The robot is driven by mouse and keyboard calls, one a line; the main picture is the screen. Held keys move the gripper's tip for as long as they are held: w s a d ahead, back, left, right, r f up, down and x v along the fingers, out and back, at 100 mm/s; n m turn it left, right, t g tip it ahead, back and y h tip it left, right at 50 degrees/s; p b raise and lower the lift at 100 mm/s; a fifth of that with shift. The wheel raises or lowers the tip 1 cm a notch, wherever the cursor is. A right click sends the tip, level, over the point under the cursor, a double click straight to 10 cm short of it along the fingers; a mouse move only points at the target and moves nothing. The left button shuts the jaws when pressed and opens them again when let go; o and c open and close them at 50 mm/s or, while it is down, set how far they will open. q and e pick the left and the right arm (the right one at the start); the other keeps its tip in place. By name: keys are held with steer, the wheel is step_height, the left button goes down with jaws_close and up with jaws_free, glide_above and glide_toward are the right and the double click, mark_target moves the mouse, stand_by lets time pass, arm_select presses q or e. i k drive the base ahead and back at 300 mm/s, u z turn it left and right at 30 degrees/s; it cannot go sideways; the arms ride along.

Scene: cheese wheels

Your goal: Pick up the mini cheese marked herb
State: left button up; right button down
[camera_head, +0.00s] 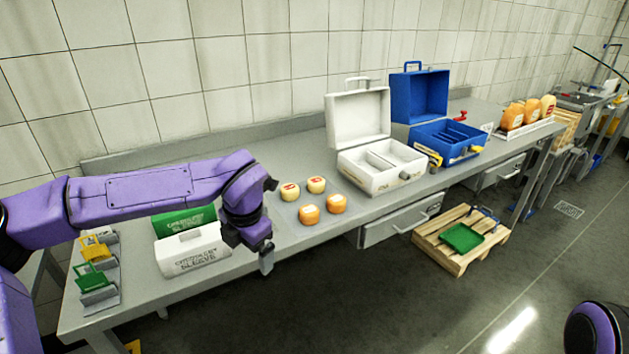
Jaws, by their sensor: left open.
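Several mini cheeses stand together on the grey metal table (230,283), right of my left arm. At the back are two pale ones with red marks, the left pale cheese (290,191) and the right pale cheese (316,185). In front are two orange ones, the left orange cheese (309,214) and the right orange cheese (336,203). I cannot read which is marked herb. My left gripper (266,263) points down at the table's front edge, left of and nearer than the cheeses, apart from them. It is open and empty. My right gripper is out of view.
A white box (192,251) and a green box (184,222) stand left of the gripper. An open white case (360,120) and an open blue case (420,97) stand right of the cheeses. A wooden pallet (437,252) with a green tray (462,238) is below the table.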

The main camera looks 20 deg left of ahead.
mark_target(316, 185)
steer(key=i, duration=1.45)
